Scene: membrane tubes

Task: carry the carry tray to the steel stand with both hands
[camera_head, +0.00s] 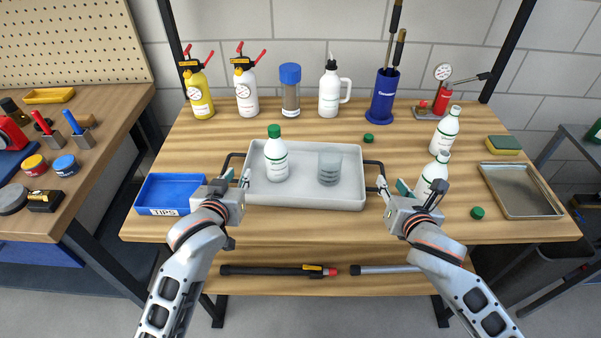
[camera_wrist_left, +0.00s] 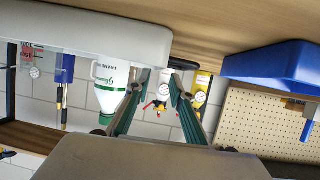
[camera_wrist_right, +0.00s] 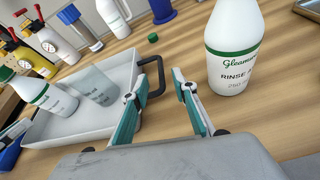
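The grey carry tray (camera_head: 310,199) lies mid-bench with a black handle at each end. It holds a green-capped white bottle (camera_head: 276,158) and a clear beaker (camera_head: 329,168). My left gripper (camera_head: 237,178) is open by the left handle (camera_head: 229,160); in the left wrist view that handle (camera_wrist_left: 183,64) shows just beyond the parted fingertips. My right gripper (camera_head: 392,188) is open by the right handle (camera_head: 378,168); in the right wrist view that handle (camera_wrist_right: 158,76) lies ahead, between the parted fingers. I cannot make out a steel stand with certainty.
A blue tips bin (camera_head: 168,194) is close to my left gripper. A white rinse bottle (camera_head: 432,174) stands beside my right gripper, with a loose green cap (camera_head: 477,213) nearby. A shallow metal tray (camera_head: 522,190) lies far right. Bottles and a blue holder (camera_head: 383,97) line the back.

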